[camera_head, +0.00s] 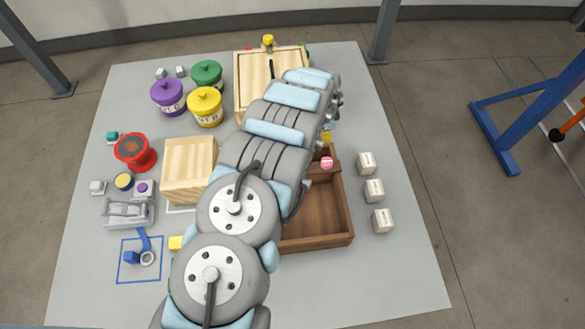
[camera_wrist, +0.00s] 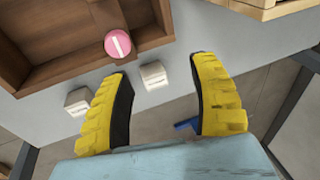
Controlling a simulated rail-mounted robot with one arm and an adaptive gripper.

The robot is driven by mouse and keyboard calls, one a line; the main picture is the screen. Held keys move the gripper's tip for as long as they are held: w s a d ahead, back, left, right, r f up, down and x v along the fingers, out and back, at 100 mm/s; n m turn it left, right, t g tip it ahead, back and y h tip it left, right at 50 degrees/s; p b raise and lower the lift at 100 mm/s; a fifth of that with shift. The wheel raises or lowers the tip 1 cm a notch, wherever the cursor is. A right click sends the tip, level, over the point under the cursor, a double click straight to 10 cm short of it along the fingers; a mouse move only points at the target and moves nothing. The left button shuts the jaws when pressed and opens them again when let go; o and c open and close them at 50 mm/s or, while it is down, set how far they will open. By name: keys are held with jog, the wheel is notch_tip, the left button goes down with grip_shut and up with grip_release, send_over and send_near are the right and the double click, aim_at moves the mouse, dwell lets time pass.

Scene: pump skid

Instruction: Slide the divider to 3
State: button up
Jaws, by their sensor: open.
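The brown wooden tray (camera_head: 318,244) lies right of centre on the table, partly hidden by my arm. Its divider (camera_head: 322,173) crosses it and carries a round pink knob (camera_head: 327,163). The knob is roughly level with the farthest of the white marker blocks (camera_head: 366,163); their labels are too small to read. In the wrist view the pink knob (camera_wrist: 118,44) has a white line across it, just beyond the left fingertip. My gripper (camera_wrist: 159,67), with yellow fingers, is open and empty. The knob is not between the fingers. My arm hides the gripper in the head view.
A light wooden box (camera_head: 250,85) stands behind the tray. Purple (camera_head: 168,97), green (camera_head: 207,74) and yellow (camera_head: 205,107) lidded pots stand back left. A wooden block (camera_head: 190,168) and red spool (camera_head: 134,152) are left. The table's right strip beyond the markers is clear.

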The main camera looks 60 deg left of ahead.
jog(key=s+r+g+h+b, duration=0.1)
jog(key=s+g+h+b, duration=0.1)
jog(key=s, duration=1)
jog(key=f, duration=0.2)
jog(key=f+b, duration=0.1)
jog(key=f, duration=0.5)
jog(key=shift+w+d, duration=0.2)
jog(key=shift+d, duration=0.05)
jog(key=shift+a+f+b, duration=0.1)
jog(key=shift+f+b, duration=1.25)
jog(key=shift+f, duration=3)
grip_shut()
